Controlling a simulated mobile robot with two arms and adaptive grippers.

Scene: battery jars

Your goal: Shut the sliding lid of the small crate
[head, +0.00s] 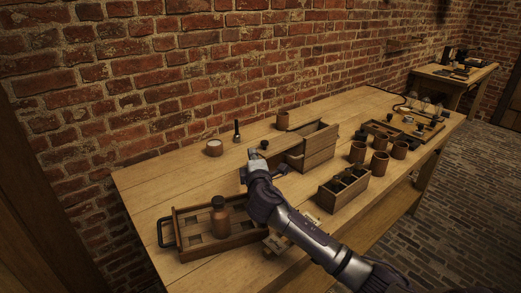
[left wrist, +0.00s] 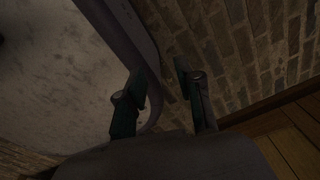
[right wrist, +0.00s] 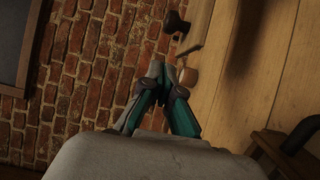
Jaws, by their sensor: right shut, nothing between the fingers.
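The small wooden crate (head: 312,150) stands at the middle of the table in the head view. A flat board that looks like its lid (head: 285,141) sticks out from it to the left, with a small dark knob (head: 264,144) near its left end. My right gripper (head: 252,153) is shut and empty, just left of the knob; I cannot tell whether it touches the lid. In the right wrist view its fingertips (right wrist: 168,75) are together. My left gripper (left wrist: 162,90) is out of the head view; its fingers are apart and empty over the brick floor.
A tray (head: 172,215) holding a brown bottle (head: 220,220) is at the front left. A divided box (head: 345,192) and several brown cups (head: 379,162) stand to the right. A white-topped jar (head: 214,148) and a black upright tool (head: 237,131) stand near the wall.

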